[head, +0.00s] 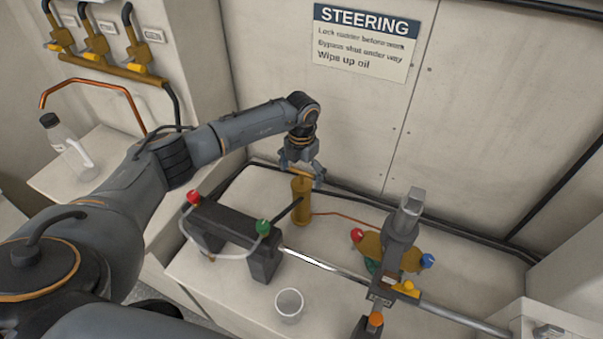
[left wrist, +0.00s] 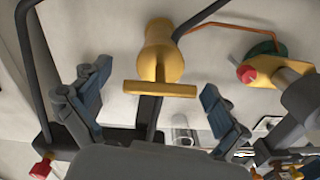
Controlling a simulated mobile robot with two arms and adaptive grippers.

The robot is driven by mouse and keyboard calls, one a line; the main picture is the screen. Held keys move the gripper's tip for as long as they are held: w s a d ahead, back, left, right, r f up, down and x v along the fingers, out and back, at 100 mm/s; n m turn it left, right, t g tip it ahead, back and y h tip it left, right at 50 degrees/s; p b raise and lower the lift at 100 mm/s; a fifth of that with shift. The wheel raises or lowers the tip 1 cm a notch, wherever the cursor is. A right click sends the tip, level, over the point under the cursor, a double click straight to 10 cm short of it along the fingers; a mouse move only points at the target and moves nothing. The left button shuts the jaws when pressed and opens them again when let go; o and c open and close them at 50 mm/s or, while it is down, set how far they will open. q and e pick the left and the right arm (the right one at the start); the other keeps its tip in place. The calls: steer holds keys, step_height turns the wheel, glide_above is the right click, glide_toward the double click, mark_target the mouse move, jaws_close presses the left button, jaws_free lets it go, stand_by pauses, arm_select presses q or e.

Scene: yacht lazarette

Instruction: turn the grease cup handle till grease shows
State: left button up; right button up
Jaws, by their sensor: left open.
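The grease cup (head: 303,205) is an upright brass cylinder on the white bench, with a brass T-handle on top. In the left wrist view the cup (left wrist: 160,45) is at top centre, and its handle bar (left wrist: 160,90) lies crosswise in front of it. My left gripper (head: 302,170) is at the top of the cup. Its fingers (left wrist: 155,84) are spread on either side of the bar, with gaps showing at both ends, so it does not grip it. I see no grease; the cup's lower part is small in view. My right gripper is not in view.
A black block with a red knob (head: 193,197) and a green knob (head: 263,227) stands left of the cup. A clear glass (head: 289,305) is in front. A steel rod (head: 450,315) and grey linkage are at right. A bottle (head: 66,145) stands far left.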

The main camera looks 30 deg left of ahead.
arm_select(q)
steer(key=c, duration=1.1)
